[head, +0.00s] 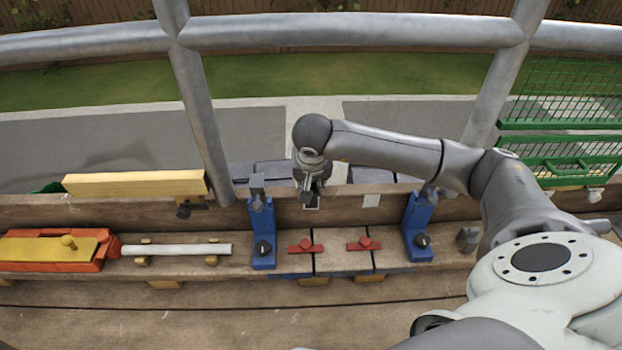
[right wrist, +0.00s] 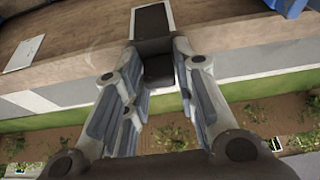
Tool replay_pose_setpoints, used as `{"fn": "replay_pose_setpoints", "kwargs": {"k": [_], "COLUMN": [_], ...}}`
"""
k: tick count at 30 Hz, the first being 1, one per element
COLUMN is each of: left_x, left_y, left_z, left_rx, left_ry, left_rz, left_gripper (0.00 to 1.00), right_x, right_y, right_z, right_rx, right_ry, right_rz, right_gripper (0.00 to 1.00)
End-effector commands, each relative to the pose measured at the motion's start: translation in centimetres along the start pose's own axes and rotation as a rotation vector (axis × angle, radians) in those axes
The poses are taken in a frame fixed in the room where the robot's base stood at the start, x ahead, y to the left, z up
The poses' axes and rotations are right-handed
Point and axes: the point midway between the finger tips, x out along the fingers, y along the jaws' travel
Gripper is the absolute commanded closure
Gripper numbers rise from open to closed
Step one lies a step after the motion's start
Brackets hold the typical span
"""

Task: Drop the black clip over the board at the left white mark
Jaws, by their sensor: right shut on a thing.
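The black clip (right wrist: 158,68) is held between the fingertips of my right gripper (right wrist: 160,58) in the right wrist view. Its flat dark plate (right wrist: 151,22) lies against the face of the brown board (right wrist: 85,38), and its folded part is at the board's edge. A thin white border shows around the plate, at the left white mark. In the head view my right gripper (head: 311,192) is at the upright board (head: 345,215), with the clip mostly hidden below it. The right white mark (head: 371,200) is bare. My left gripper is out of view.
Blue clamps (head: 262,232) and (head: 418,225) stand on either side of the marks. Red-handled pieces (head: 304,246) and (head: 364,244) lie on the bench below. A white tube (head: 185,250) and an orange tray (head: 103,262) are at left; a green basket (head: 570,155) is at right.

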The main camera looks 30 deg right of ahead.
Motion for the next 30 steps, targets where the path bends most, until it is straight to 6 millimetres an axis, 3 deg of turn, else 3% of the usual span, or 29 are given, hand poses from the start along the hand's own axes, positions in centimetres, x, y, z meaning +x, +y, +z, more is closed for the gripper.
{"fn": "replay_pose_setpoints", "kwargs": {"k": [14,15,20,30], "left_x": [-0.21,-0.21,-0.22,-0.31], "left_y": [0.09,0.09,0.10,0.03], "left_z": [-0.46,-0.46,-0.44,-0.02], "left_rx": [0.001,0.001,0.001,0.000], "left_ry": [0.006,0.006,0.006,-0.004], "left_rz": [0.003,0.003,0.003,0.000], "left_gripper": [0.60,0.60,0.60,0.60], "right_x": [0.47,0.48,0.52,0.41], "right_y": [0.03,0.04,0.06,0.03], "right_z": [0.21,0.22,0.27,0.31], "right_rx": [0.000,0.000,0.000,-0.001], "right_ry": [-0.001,-0.001,-0.002,-0.003], "right_rz": [0.001,0.001,0.002,0.002], "right_gripper": [0.98,0.71,0.51,0.49]}}
